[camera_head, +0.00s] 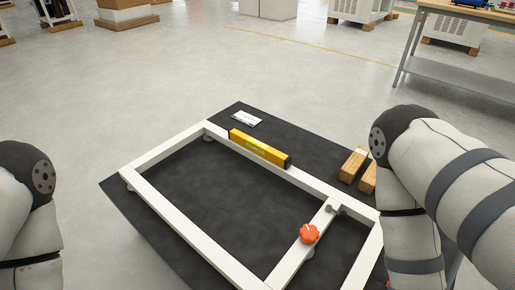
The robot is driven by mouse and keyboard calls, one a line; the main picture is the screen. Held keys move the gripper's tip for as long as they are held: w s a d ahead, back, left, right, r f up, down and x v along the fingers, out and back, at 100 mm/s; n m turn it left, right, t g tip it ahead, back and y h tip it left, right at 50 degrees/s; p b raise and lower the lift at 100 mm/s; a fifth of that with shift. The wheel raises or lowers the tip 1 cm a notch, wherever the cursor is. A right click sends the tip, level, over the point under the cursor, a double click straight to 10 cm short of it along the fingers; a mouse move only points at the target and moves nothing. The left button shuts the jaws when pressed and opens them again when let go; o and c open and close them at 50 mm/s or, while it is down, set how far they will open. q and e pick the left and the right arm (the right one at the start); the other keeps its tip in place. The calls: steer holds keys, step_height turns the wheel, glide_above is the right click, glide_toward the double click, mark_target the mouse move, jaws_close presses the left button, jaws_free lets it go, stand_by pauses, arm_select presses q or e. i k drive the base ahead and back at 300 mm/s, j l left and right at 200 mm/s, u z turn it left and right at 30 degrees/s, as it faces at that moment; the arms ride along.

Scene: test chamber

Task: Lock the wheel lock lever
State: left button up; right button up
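A white frame (158,152) lies on a dark table top. A crossbar (295,258) near its right end carries a red lobed knob or wheel (309,233). A small grey fitting (337,207) sits at the crossbar's far end, where it meets the long rail. I cannot tell which of these parts is the lock lever, or whether it is locked. Parts of my left and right arms show at the left and right edges. Both grippers are out of view.
A yellow spirit level (259,147) lies along the far rail. A white card (247,118) and wooden blocks (353,165) lie on the dark table (234,108). My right arm covers the table's right side. A workbench (462,82) stands at the back right.

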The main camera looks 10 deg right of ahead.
mark_target(343, 214)
steer(key=i+j+z, duration=0.2)
steer(key=z, duration=0.15)
steer(key=i+j+z, duration=0.1)
steer(key=j+z, duration=0.3)
